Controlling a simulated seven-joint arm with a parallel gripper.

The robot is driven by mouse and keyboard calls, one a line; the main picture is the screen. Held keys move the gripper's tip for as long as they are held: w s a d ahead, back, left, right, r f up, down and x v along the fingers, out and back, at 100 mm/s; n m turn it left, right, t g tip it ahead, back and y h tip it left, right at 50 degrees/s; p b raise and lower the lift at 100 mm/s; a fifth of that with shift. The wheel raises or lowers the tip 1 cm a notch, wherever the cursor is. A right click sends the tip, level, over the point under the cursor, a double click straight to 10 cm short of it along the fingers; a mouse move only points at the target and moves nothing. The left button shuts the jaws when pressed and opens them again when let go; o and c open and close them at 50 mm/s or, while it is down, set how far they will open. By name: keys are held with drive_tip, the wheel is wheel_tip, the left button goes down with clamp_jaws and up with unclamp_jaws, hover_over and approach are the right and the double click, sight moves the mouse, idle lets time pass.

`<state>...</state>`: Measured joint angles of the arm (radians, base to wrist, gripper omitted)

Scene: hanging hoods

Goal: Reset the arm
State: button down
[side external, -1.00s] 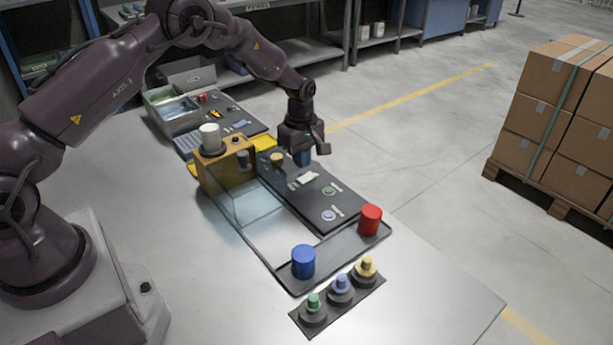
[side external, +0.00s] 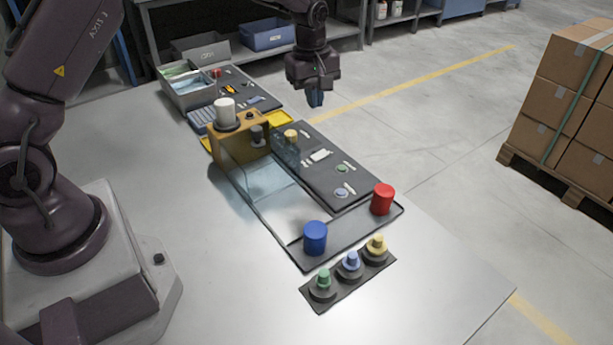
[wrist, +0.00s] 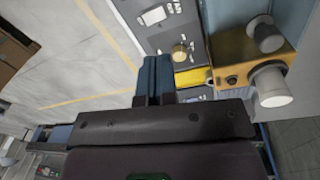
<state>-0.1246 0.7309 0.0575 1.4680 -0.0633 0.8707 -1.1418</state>
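My gripper (side external: 315,98) is raised well above the work area, behind the dark tool board (side external: 335,170), fingers pointing down. Its blue fingers also show in the wrist view (wrist: 155,75), close together with nothing visible between them. The orange housing (side external: 238,140) stands on the table below and to the left of the gripper, with a white cylinder (side external: 225,112) on top. Nothing touches the gripper.
A tray (side external: 350,231) holds a blue cylinder (side external: 315,238) and a red cylinder (side external: 383,198). A strip with green, blue and yellow knobs (side external: 350,268) lies in front. A clear panel (side external: 270,190) stands beside the housing.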

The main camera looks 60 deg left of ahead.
drive_tip(key=s+d+r+m+t, duration=0.1)
drive_tip(key=s+d+r+m, duration=0.1)
drive_tip(key=s+r+m, duration=0.35)
drive_tip(key=s+d+r+m+t, duration=0.1)
drive_tip(key=s+d+r+m, duration=0.15)
drive_tip(key=s+r, duration=0.65)
drive_tip(key=s+d+r+m+t, duration=0.1)
drive_tip(key=s+m, duration=0.2)
drive_tip(key=s, duration=0.4)
drive_tip(key=s+d+r+m+t, duration=0.1)
drive_tip(key=s+d+r+m, duration=0.1)
drive_tip(key=s+m, duration=0.2)
drive_tip(key=s, duration=0.3)
drive_tip(key=shift+s+d+r+t, duration=0.15)
drive_tip(key=shift+s+r+t, duration=0.1)
drive_tip(key=shift+t, duration=0.15)
